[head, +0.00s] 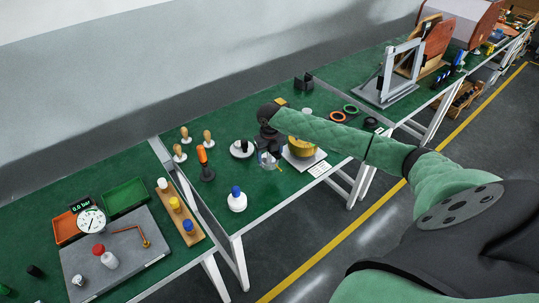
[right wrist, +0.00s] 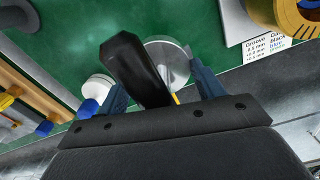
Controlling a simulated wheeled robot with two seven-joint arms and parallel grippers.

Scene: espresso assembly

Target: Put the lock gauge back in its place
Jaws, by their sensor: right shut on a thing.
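My right gripper (head: 268,157) is low over the middle of the green table, fingers pointing down. In the right wrist view its blue fingers (right wrist: 160,90) stand either side of a black handle-like piece (right wrist: 138,68), which I take to be the lock gauge. A round silver disc (right wrist: 165,50) shows behind the black piece; I cannot tell whether the two are joined. A thin yellow mark shows beside them. In the head view the held thing is small and mostly hidden by the gripper. My left gripper is not in view.
A brass ring piece (head: 304,147) on a grey plate and a printed card (head: 320,169) are right of the gripper. A white blue-topped bottle (head: 237,200) stands in front. A white disc with a black top (head: 242,148) and an orange-handled tool (head: 204,160) are left.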

